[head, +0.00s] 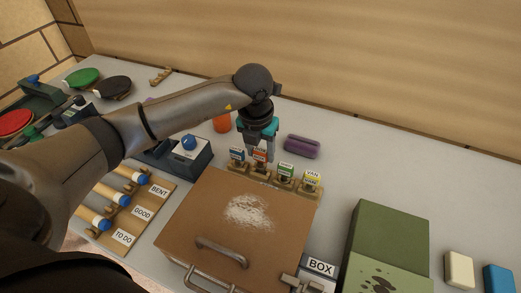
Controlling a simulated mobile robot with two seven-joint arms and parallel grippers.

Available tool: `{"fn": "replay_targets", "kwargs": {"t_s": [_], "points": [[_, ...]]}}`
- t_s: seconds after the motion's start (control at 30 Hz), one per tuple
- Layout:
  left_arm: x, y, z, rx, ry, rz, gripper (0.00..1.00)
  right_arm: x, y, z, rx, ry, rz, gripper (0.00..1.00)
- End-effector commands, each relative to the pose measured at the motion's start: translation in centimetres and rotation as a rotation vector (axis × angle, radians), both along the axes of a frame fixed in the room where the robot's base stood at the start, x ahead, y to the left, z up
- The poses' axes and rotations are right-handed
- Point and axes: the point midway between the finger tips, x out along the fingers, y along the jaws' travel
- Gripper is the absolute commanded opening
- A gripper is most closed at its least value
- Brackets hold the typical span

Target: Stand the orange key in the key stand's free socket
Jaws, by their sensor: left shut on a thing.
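The key stand (299,189) is a wooden rail behind the brown box. Keys with coloured tags stand along it: a blue one (237,155) at the left, a green one (286,171) and a yellow one (311,180) at the right. The orange key (260,157) is in line between the blue and green keys, upright. My left gripper (259,147) points down from above and is shut on the orange key. Whether the key's lower end is inside the socket or just above it I cannot tell. My right gripper is not in view.
A brown lidded box (205,215) with a handle stands directly in front of the stand. A purple case (302,146) lies behind it and an orange object (222,123) behind left. A green box (385,245) is at right. Labelled handles lie on a wooden board (155,205) at left.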

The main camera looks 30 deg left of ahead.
Motion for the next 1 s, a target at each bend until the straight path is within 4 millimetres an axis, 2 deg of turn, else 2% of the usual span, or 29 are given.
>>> {"fn": "replay_targets", "kwargs": {"t_s": [1.0], "points": [[0.0, 0.0, -1.4, 0.001, 0.001, 0.000, 0.00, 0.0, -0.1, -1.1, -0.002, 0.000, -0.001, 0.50]]}}
